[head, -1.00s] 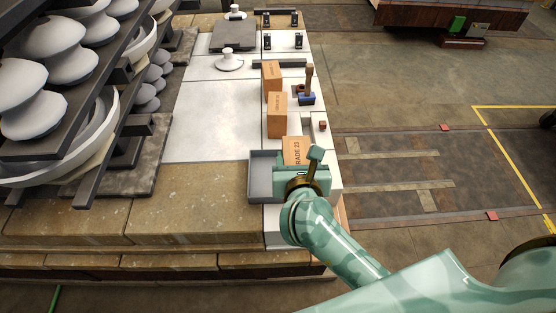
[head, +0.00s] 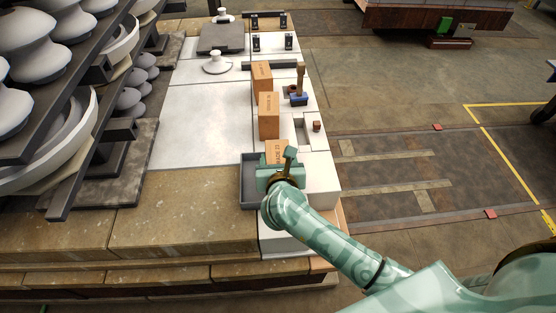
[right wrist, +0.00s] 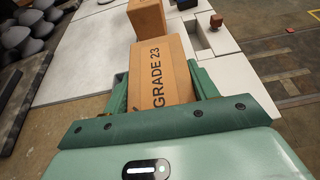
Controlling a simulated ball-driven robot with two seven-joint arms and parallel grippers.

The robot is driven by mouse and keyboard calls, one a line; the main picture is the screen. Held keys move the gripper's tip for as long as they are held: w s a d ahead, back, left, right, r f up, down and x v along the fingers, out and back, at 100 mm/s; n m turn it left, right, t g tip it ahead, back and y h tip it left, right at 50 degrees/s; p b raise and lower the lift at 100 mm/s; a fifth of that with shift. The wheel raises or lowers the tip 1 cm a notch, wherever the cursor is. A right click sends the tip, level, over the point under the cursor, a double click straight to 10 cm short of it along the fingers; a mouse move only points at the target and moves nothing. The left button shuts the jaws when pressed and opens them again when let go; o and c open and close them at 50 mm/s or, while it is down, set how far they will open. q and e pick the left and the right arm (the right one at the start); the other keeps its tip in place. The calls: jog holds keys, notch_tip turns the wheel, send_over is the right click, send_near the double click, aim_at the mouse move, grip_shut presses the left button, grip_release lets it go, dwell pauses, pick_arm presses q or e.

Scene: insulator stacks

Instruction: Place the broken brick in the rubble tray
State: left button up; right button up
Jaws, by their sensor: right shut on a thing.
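My right gripper (head: 279,172) is shut on an orange brick (head: 276,151), with its fingers on both sides. In the right wrist view the brick (right wrist: 161,72) is stamped "GRADE 23" and sits between the green fingers (right wrist: 163,88); I cannot see a break on its visible faces. The grey rubble tray (head: 247,190) is at the near end of the white bench. The gripper and brick overlap the tray's right part in the head view and hide much of it. I cannot tell how high the brick is above the tray. My left gripper is out of view.
Two more orange bricks, a nearer one (head: 268,116) and a farther one (head: 262,78), stand beyond the tray. A blue-headed hammer (head: 299,98) and a small brown block (head: 317,126) lie to their right. Racks of white insulators (head: 60,55) fill the left side.

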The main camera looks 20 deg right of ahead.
jog(key=shift+f, duration=0.1)
jog(key=o, duration=1.3)
jog(key=shift+s+a+r, duration=0.1)
jog(key=shift+s+r, duration=0.15)
jog(key=p+v, duration=0.2)
jog(key=v, duration=0.9)
jog(key=shift+s, duration=0.25)
